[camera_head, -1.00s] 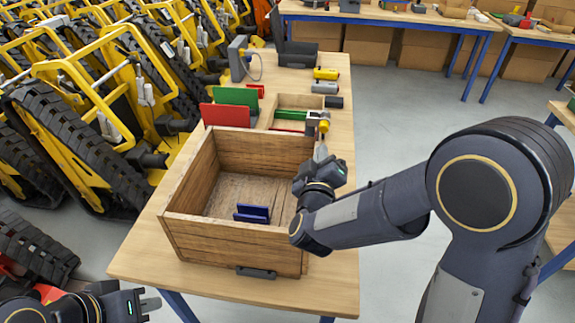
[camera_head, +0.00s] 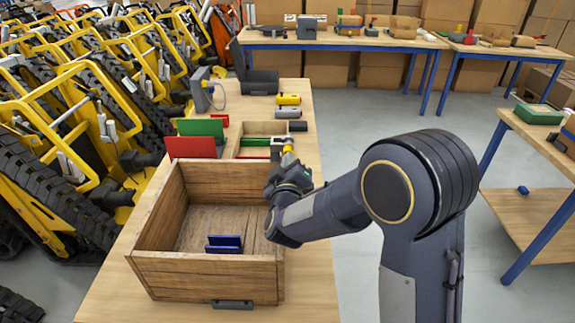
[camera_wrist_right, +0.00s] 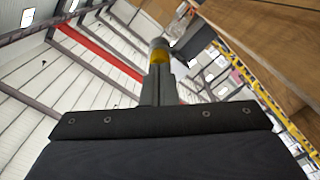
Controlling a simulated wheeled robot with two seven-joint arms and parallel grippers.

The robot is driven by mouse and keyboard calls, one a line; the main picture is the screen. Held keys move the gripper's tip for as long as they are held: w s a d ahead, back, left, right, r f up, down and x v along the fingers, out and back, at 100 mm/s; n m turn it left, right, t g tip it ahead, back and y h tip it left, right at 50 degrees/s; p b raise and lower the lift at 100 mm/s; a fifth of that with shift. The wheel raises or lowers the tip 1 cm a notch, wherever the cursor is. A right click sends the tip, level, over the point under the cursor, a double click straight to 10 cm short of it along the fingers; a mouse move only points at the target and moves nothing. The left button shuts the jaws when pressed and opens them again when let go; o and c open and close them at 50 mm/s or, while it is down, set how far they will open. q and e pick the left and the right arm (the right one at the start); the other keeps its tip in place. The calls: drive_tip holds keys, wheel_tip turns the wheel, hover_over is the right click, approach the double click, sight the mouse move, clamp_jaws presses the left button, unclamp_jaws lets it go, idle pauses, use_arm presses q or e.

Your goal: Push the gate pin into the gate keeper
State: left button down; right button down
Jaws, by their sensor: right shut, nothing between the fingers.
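What looks like the gate pin, a grey rod end with a yellow band (camera_head: 288,149), is at the right edge of the small wooden tray. It also shows in the right wrist view (camera_wrist_right: 160,50). A grey block (camera_head: 278,143) beside it may be the gate keeper; how far the pin sits in it is hidden. My right gripper (camera_head: 289,158) is shut and empty, its fingertips against or very close to the near end of the pin. In the wrist view the closed fingers (camera_wrist_right: 158,78) line up with the pin. My left gripper is out of view.
A large open wooden box (camera_head: 208,263) holding a blue bracket (camera_head: 224,243) stands in front. Red (camera_head: 190,147) and green (camera_head: 201,128) panels stand behind it. The small tray (camera_head: 265,128) holds a green bar (camera_head: 256,142). Yellow (camera_head: 288,99) and grey cylinders lie farther back.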

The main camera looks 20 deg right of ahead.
drive_tip(key=shift+w+d+r, duration=0.1)
drive_tip(key=shift+w+d, duration=0.05)
drive_tip(key=shift+w, duration=0.15)
idle(0.4)
drive_tip(key=shift+s, duration=0.1)
drive_tip(key=s+d+f+m+g+y, duration=0.1)
drive_tip(key=s+g, duration=0.5)
drive_tip(key=s, duration=1.2)
drive_tip(key=s+d+f+m+g+y, duration=0.2)
drive_tip(key=s+m+g+y, duration=0.3)
drive_tip(key=s, duration=1.3)
drive_tip(key=f+m+y, duration=0.1)
drive_tip(key=y, duration=0.1)
drive_tip(key=shift+d+m+g+y, duration=0.15)
drive_tip(key=shift+m+g+y, duration=0.15)
drive_tip(key=shift+g+y, duration=0.1)
